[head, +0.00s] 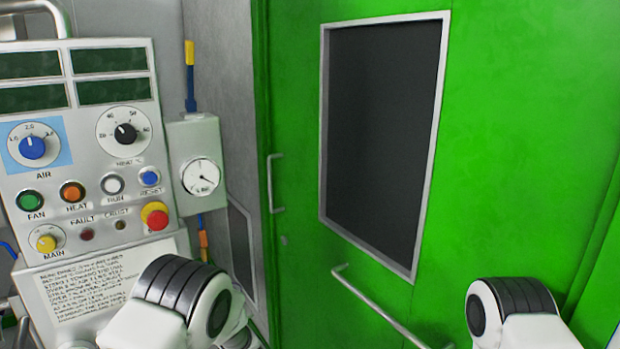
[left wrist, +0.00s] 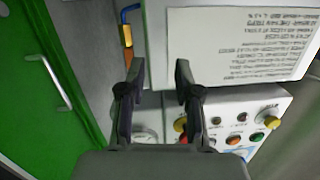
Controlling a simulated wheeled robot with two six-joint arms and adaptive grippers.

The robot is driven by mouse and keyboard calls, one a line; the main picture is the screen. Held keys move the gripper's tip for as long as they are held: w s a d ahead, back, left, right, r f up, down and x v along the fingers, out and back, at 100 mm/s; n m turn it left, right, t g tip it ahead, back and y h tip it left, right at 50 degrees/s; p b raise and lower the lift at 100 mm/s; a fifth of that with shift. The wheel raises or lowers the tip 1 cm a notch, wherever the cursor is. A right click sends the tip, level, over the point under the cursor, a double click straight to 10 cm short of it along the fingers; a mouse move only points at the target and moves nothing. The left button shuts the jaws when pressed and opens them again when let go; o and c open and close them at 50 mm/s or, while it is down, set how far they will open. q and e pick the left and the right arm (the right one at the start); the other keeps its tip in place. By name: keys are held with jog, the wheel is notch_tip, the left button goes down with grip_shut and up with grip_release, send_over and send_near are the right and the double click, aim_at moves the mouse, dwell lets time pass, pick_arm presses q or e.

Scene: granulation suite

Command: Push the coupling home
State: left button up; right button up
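No part is labelled as the coupling. Two coloured line fittings show by the grey gauge box: a yellow and blue one (head: 190,75) above it and an orange and blue one (head: 203,240) below it in the head view. A yellow-orange fitting on a bent blue tube (left wrist: 127,37) shows in the left wrist view, left of the label plate. My left gripper (left wrist: 159,80) is open with nothing between its fingers; the fitting is apart from it, beyond the left fingertip. The head view shows my arm links but neither gripper. My right gripper is out of view.
The control panel (head: 84,160) with knobs and buttons stands at the left, beside the gauge box (head: 196,135). A green door (head: 296,100) with a dark window (head: 382,130), a handle (head: 272,183) and a rail (head: 380,305) fills the right.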

pick_arm(q)
jog(key=s+a+f+m+g+h, duration=0.3)
jog(key=s+f, duration=0.7)
jog(key=s, duration=0.1)
jog(key=s+a+f+m+g+h, duration=0.2)
jog(key=s+a+f+g, duration=0.1)
jog(key=s+f, duration=0.8)
jog(key=s+d+g+h, duration=0.2)
jog(key=s+d+g, duration=0.1)
jog(key=s, duration=1)
jog(key=s+d+m+g+h, duration=0.1)
jog(key=s+d+g+h, duration=0.2)
jog(key=s, duration=0.9)
jog(key=shift+s+d+f+g, duration=0.25)
jog(key=shift+s+g, duration=0.15)
jog(key=shift+g, duration=0.1)
